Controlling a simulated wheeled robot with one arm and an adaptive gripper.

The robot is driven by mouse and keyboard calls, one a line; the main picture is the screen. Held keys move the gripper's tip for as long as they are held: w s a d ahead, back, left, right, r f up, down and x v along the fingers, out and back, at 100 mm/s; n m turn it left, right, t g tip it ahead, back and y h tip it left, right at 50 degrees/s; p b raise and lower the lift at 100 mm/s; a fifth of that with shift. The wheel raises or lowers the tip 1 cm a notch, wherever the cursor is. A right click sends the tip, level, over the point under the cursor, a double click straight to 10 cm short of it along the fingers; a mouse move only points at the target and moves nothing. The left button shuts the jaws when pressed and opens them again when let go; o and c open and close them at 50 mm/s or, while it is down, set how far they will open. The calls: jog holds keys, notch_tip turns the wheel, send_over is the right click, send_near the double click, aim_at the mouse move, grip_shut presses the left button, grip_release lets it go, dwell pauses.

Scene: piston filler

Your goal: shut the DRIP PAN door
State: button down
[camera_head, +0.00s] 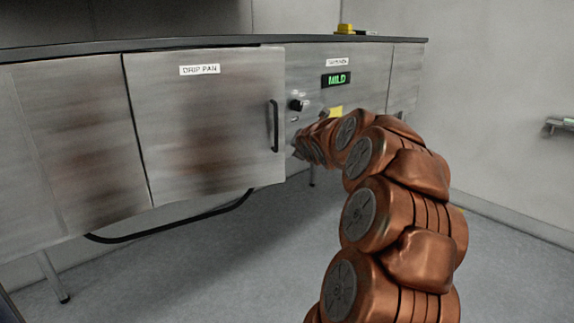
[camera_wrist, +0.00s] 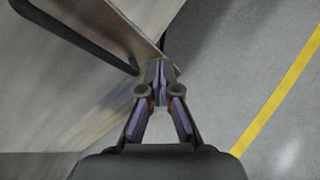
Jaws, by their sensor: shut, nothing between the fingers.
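The DRIP PAN door (camera_head: 205,125) is a brushed metal panel with brownish stains, a white label and a black bar handle (camera_head: 274,126) near its right edge. It appears ajar, its right side standing out from the cabinet front. In the wrist view the door's edge (camera_wrist: 128,28) runs down toward my fingertips, with the handle (camera_wrist: 75,38) to its left. My gripper (camera_wrist: 158,72) is shut and empty, its tips at or very near the door's edge; I cannot tell whether they touch. In the head view my gripper (camera_head: 297,149) is small beside the door's right edge, below the handle.
A dark countertop (camera_head: 130,47) runs above the cabinet. Right of the door are a black knob (camera_head: 297,104) and a green MILD display (camera_head: 336,79). A dark curved bar (camera_head: 170,229) shows below the door. Grey floor (camera_head: 200,275) is open in front; a yellow line (camera_wrist: 285,88) crosses it.

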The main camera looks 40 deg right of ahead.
jog(key=f+m+t+b, duration=0.2)
jog(key=m, duration=0.1)
jog(key=m+t+b, duration=0.3)
jog(key=m+b, duration=0.3)
send_near(283, 150)
jog(key=shift+y, duration=0.3)
jog(key=p+x, duration=0.2)
jog(key=x, duration=0.3)
jog(key=shift+w+d+p, duration=0.15)
jog(key=shift+d+p, duration=0.15)
jog(key=shift+p, duration=0.1)
jog(key=shift+w+d+r, duration=0.1)
jog(key=shift+w+d, duration=0.15)
jog(key=shift+w, duration=0.3)
jog(key=shift+w+d, duration=0.1)
jog(key=shift+w, duration=0.15)
jog(key=shift+p, duration=0.3)
